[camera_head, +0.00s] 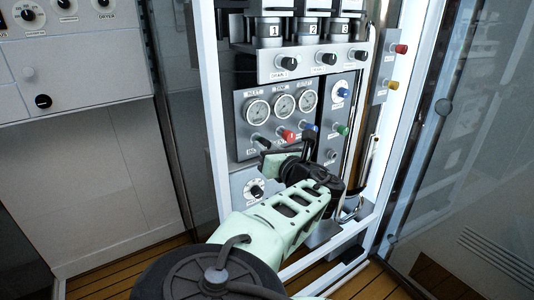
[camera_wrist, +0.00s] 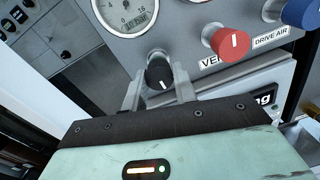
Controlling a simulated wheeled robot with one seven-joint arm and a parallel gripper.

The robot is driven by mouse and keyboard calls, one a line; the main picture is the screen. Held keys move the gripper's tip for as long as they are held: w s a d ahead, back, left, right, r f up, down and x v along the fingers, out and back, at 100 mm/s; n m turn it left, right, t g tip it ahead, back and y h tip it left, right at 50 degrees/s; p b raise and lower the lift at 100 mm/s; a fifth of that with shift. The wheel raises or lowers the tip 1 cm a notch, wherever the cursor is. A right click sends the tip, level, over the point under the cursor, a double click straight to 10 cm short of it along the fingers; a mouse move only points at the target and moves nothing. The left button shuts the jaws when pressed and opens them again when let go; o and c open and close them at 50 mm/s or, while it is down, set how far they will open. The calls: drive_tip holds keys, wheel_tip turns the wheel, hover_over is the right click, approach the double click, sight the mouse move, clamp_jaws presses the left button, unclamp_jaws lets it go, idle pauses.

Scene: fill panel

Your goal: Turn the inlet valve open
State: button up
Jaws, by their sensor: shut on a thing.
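The inlet valve appears to be the black knob (camera_wrist: 159,72) with a white pointer line, below a round gauge (camera_wrist: 130,12) in the wrist view; its own label is hidden. My gripper (camera_wrist: 156,88) is shut on this knob, one grey finger on each side of it. In the head view my gripper (camera_head: 272,150) reaches the lower left of the gauge panel (camera_head: 242,122). There the knob is mostly hidden by my arm and gripper.
A red knob (camera_wrist: 231,42) labelled VENT or similar, partly hidden, sits just right of my gripper. A blue knob (camera_wrist: 300,12) is beyond the DRIVE AIR label. A green knob (camera_head: 342,129) is farther right. The white cabinet frame (camera_head: 209,110) stands at the left.

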drive_tip(key=n+b, duration=0.5)
drive_tip(key=n, duration=0.6)
drive_tip(key=shift+f+n+y+b, duration=0.1)
drive_tip(key=shift+n+y+b, duration=0.2)
drive_tip(key=shift+n+y, duration=0.1)
drive_tip(key=shift+n, duration=0.3)
drive_tip(key=o, duration=1)
drive_tip(key=shift+c, duration=0.2)
